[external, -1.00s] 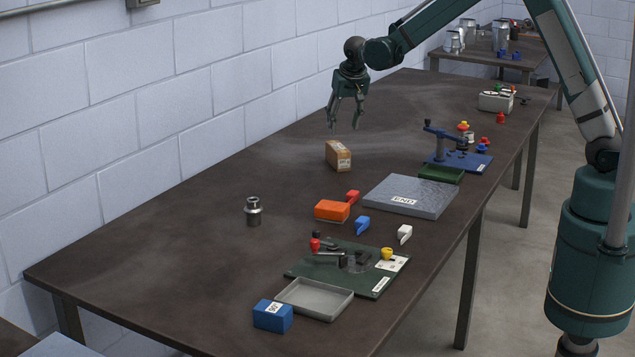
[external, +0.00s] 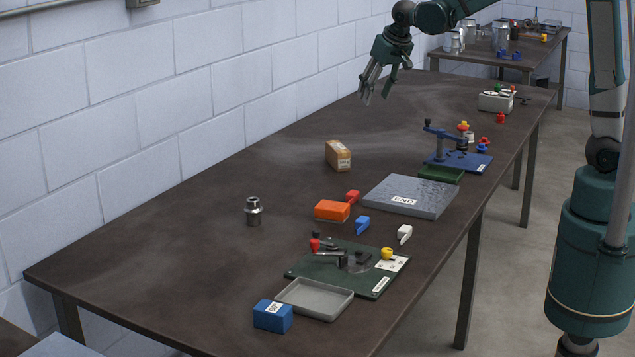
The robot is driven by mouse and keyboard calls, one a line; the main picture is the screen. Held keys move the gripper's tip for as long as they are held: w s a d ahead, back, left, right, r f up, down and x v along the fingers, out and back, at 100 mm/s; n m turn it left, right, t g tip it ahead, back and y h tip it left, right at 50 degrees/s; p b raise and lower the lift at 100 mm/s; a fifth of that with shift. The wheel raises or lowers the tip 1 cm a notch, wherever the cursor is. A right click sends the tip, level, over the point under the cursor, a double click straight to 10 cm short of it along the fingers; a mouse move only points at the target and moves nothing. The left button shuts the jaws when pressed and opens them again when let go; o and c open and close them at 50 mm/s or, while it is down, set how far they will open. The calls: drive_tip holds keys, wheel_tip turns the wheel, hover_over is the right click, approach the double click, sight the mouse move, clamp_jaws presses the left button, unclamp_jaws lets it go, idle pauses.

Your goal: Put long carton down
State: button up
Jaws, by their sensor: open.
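The long carton (external: 338,155) is a brown cardboard box with a pale label. It rests on the dark table near the wall side, left of the grey slab. My gripper (external: 376,88) is open and empty, with its fingers pointing down and to the left. It is in the air above the far part of the table, up and to the right of the carton and clear of it.
A grey slab (external: 412,195) and a blue fixture (external: 458,155) stand right of the carton. An orange block (external: 332,211), a metal cylinder (external: 253,211) and a green fixture plate (external: 350,266) are nearer. Bare table (external: 200,220) lies along the wall.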

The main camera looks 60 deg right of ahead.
drive_tip(key=s+a+n+t, duration=0.1)
drive_tip(key=s+a+n, duration=0.1)
drive_tip(key=s, duration=0.9)
drive_tip(key=s+a+r+n+t+y, duration=0.1)
drive_tip(key=s+a, duration=0.4)
drive_tip(key=s, duration=0.7)
drive_tip(key=s+a+r+n+y, duration=0.1)
drive_tip(key=s+a+n, duration=0.2)
drive_tip(key=s, duration=0.9)
drive_tip(key=shift+s+a+t, duration=0.15)
drive_tip(key=shift+a+t, duration=0.25)
drive_tip(key=shift+a, duration=0.1)
